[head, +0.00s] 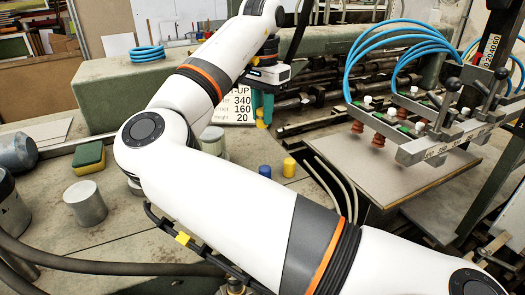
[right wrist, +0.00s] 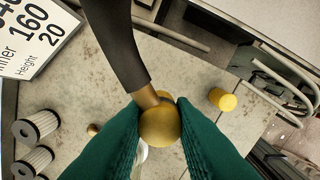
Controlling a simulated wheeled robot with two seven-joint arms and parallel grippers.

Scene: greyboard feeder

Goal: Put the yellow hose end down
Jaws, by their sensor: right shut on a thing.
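The yellow hose end shows in the right wrist view as a rounded brass-yellow tip (right wrist: 160,125) on a dark hose (right wrist: 118,45). My right gripper (right wrist: 158,118) is shut on it, with the tip between its two green fingers. In the head view my right gripper (head: 262,108) is beyond my white arm, in front of the number sign, and a small yellow part (head: 262,124) shows at its fingertips. I cannot tell whether the tip touches anything below. My left gripper is not in view.
A yellow cap (head: 289,167) and a blue cap (head: 265,171) stand on the bench. A sponge (head: 89,158) and a metal cylinder (head: 86,203) stand at left. The suction frame (head: 430,145) over a grey board (head: 385,170) is at right. Ribbed cylinders (right wrist: 35,127) show in the wrist view.

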